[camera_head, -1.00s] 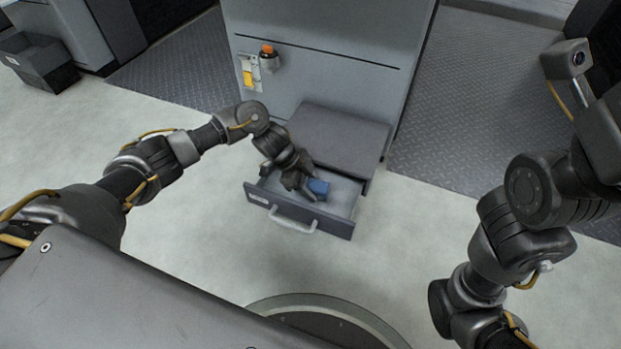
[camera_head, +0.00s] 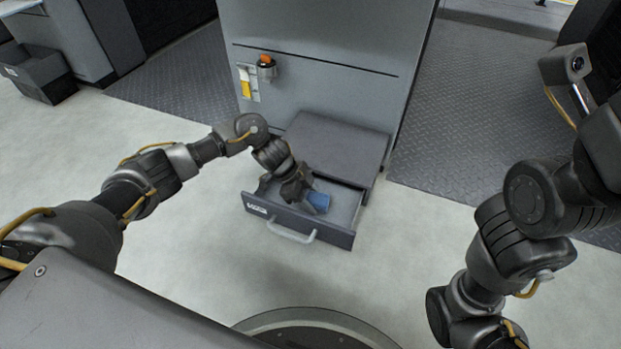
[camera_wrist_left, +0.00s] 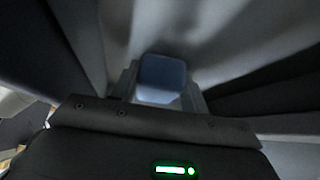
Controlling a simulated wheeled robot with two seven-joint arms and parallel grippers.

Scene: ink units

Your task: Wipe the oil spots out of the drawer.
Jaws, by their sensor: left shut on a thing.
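The drawer (camera_head: 340,236) is pulled out at the foot of the grey cabinet, with a light handle on its dark front. My left gripper (camera_head: 306,198) reaches down into the drawer. It is shut on a blue cloth or pad (camera_head: 318,202), which also shows between the fingers in the left wrist view (camera_wrist_left: 161,78). The pad is low in the drawer; I cannot tell if it touches the floor. No oil spots can be made out; the arm and pad hide part of the drawer floor. My right gripper is not in view; only the right arm shows.
The grey cabinet (camera_head: 310,65) stands behind the drawer, with a ledge (camera_head: 335,145) over its back part. A dark bin (camera_head: 40,72) stands far left. The floor around is clear.

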